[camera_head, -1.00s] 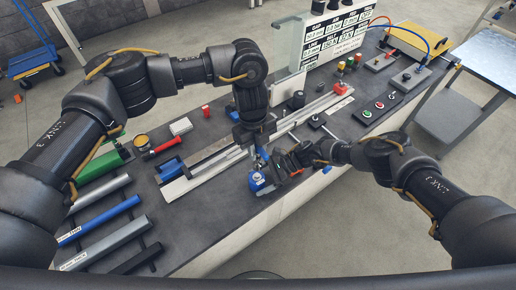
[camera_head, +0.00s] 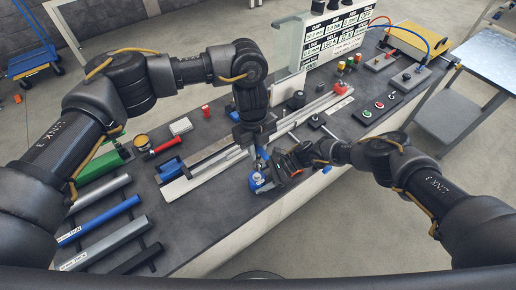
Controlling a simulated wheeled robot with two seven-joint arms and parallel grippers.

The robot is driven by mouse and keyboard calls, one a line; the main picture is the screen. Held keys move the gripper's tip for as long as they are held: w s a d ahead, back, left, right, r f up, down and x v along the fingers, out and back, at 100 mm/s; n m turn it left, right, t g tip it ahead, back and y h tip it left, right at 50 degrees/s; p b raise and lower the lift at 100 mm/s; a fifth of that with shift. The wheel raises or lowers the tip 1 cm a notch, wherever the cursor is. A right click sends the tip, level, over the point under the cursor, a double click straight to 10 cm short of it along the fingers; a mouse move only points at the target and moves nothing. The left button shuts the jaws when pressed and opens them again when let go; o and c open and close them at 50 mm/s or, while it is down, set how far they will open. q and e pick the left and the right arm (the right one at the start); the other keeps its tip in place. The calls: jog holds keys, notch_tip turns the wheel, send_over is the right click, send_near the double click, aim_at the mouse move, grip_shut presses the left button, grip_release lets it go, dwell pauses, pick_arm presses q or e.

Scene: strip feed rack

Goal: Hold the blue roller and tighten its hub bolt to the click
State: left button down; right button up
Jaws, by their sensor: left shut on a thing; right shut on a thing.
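A blue part with a pale round top, apparently the blue roller (camera_head: 257,181), is at the front edge of the strip feed rack. My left gripper (camera_head: 262,152) reaches down from above, shut, with its tips just over and behind the blue part. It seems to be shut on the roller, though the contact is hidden. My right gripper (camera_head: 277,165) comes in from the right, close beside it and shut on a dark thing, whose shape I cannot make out. The hub bolt is too small to tell apart.
The long rail (camera_head: 215,163) runs across the bench behind the grippers. Coloured bars (camera_head: 98,220) lie at the left. A red-handled tool (camera_head: 165,146) lies on the bench. A display board (camera_head: 338,33) and push-button boxes (camera_head: 379,105) stand at the back right.

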aim_at(257, 164)
pick_arm(q)
jog(key=shift+s+a+f, duration=0.1)
jog(key=shift+s+f, duration=0.05)
jog(key=shift+s, duration=0.15)
jog(key=n, duration=0.4)
jog(key=shift+a+r+n+t+h, duration=0.1)
jog(key=shift+r+n+t+h, duration=0.1)
jog(key=shift+n+t+h, duration=0.1)
jog(key=n, duration=0.5)
jog(key=shift+w+r+t, duration=0.3)
jog(key=shift+w+n, duration=0.15)
jog(key=shift+n, duration=1.15)
jog(key=shift+f, duration=2.25)
jog(key=shift+f, duration=1.15)
jog(key=shift+m, duration=0.3)
